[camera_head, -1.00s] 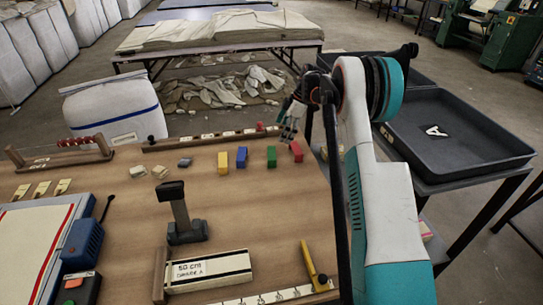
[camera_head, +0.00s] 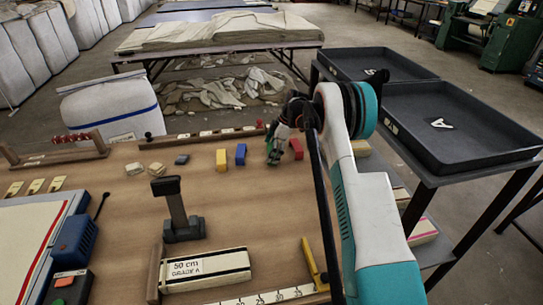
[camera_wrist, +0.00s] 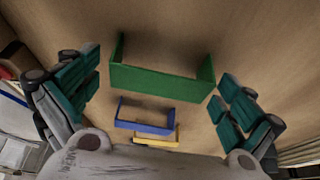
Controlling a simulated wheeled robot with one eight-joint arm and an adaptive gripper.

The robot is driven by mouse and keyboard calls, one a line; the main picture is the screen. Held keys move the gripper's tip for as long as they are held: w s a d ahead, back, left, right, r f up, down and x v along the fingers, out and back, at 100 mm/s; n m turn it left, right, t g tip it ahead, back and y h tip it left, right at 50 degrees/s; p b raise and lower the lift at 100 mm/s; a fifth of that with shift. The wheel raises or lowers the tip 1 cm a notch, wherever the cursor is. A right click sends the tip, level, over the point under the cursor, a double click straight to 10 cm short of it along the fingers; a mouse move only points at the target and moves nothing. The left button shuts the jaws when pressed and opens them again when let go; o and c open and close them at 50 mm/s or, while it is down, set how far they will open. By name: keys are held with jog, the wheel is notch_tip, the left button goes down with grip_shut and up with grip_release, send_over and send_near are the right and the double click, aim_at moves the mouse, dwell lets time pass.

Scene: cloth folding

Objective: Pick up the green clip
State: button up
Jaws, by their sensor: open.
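The green clip (camera_wrist: 160,83) is a channel-shaped piece with two upturned ends, on the brown tabletop (camera_wrist: 200,20). In the wrist view it lies between the spread teal-padded fingers of my gripper (camera_wrist: 160,76), with a gap on each side. My gripper is open and holds nothing. In the head view my gripper (camera_head: 275,150) is low over the row of clips, between the blue clip (camera_head: 240,154) and the red clip (camera_head: 297,148). It hides most or all of the green clip there.
The blue clip (camera_wrist: 146,117) and the yellow clip (camera_wrist: 158,139) are close beside the green one. A dark post stand (camera_head: 178,215) and a labelled 50 cm block (camera_head: 205,270) stand nearer. Black trays (camera_head: 455,130) are off to the right.

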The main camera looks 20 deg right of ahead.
jog(key=shift+a+f, duration=0.1)
jog(key=shift+f, duration=0.2)
jog(key=shift+r, duration=0.1)
jog(key=c, duration=0.7)
